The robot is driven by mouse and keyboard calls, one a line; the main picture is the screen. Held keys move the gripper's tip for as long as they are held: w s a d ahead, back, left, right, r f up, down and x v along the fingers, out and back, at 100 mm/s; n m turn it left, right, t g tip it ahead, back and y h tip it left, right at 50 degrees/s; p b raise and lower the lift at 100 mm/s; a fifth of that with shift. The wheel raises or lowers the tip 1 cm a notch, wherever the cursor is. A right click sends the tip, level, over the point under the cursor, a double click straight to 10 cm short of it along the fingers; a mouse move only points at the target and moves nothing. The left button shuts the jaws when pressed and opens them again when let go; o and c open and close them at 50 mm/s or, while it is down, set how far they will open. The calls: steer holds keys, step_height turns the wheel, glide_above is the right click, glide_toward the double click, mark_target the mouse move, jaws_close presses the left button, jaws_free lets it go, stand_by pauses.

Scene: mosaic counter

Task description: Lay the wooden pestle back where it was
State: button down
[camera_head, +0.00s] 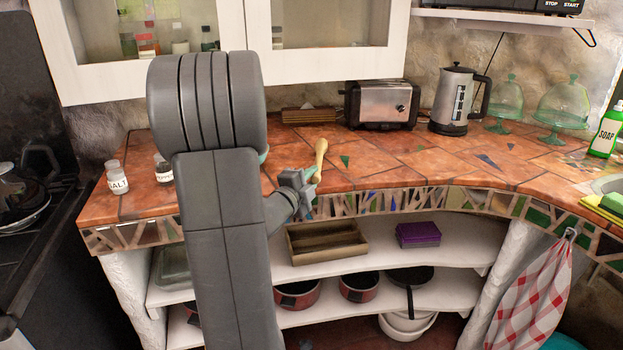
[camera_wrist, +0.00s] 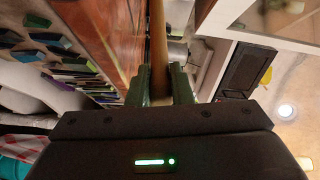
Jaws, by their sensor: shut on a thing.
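The wooden pestle (camera_head: 321,151) is pale wood and stands nearly upright, a little tilted, above the front part of the tiled counter (camera_head: 400,165). My gripper (camera_head: 312,177) is shut on its lower part near the counter's front edge. In the wrist view the pestle (camera_wrist: 158,50) runs up between the two dark green fingers of my gripper (camera_wrist: 160,85). My arm hides part of the counter to the left of the pestle. A sliver of a green-blue thing (camera_head: 263,155) shows at the arm's edge, mostly hidden.
A salt jar (camera_head: 117,178) and another small jar (camera_head: 163,168) stand at the left. A toaster (camera_head: 382,104), a kettle (camera_head: 455,100) and glass domes (camera_head: 507,98) stand along the back. A wooden tray (camera_head: 326,243) lies on the shelf below. The counter right of the pestle is clear.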

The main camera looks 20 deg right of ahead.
steer(key=shift+f, duration=0.3)
steer(key=c, duration=1.2)
jaws_free()
steer(key=shift+r, duration=0.1)
steer(key=v, duration=1.3)
steer(key=shift+s+a+b, duration=0.25)
steer(key=shift+a+b, duration=0.05)
steer(key=shift+b, duration=0.1)
steer(key=shift+x, duration=2.8)
steer(key=shift+s, duration=0.1)
